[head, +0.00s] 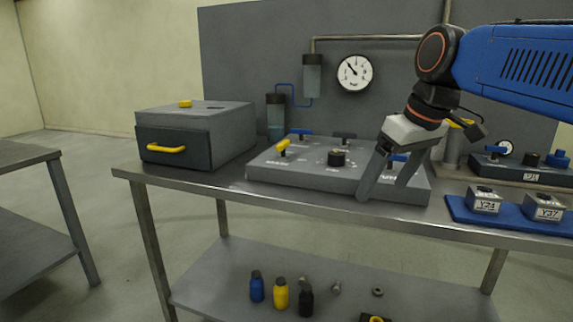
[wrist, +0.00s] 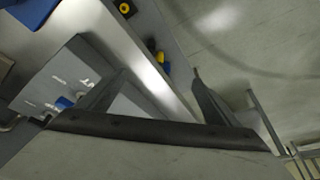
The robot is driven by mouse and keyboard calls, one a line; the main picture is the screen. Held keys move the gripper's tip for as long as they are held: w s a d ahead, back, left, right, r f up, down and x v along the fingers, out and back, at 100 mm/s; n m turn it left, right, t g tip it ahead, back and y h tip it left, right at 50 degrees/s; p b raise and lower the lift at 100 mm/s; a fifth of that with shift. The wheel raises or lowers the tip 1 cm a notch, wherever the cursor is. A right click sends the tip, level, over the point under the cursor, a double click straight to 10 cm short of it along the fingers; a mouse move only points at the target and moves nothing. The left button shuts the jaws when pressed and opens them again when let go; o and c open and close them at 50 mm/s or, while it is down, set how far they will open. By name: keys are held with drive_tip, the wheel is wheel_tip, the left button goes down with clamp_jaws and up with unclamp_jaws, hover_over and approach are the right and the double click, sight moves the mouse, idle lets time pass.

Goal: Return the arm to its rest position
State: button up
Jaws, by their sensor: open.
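My gripper (head: 384,190) hangs from the blue arm in the head view, fingers pointing down in front of the right part of the grey turret plate (head: 310,182). Its two fingers are spread apart with nothing between them. In the wrist view my gripper (wrist: 160,78) also shows both fingers apart, with the bench edge and floor beyond them. The plate carries a yellow lever (head: 283,146), a black knob (head: 337,158) and blue handles. Part of the plate's right side is hidden behind my gripper.
A grey box with a yellow-handled drawer (head: 170,149) stands left on the bench. Blocks marked Y24 (head: 485,201) and Y37 (head: 543,208) sit on a blue mat at right. A gauge (head: 354,73) hangs behind. Several bottles stand on the lower shelf (head: 225,285).

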drive_tip(key=s+d+f+m, duration=0.2)
drive_tip(key=s+f, duration=0.3)
drive_tip(key=f, duration=0.3)
drive_tip(key=s+d+f+m+h, duration=0.1)
drive_tip(key=s+d+f, duration=0.3)
drive_tip(key=f, duration=0.4)
drive_tip(key=s+d+f+m+t+h, duration=0.1)
drive_tip(key=s+d+f+m, duration=0.2)
drive_tip(key=s+f, duration=0.3)
wheel_tip(320, 180, down, 2)
drive_tip(key=shift+s+f, duration=0.2)
drive_tip(key=shift+s, duration=0.2)
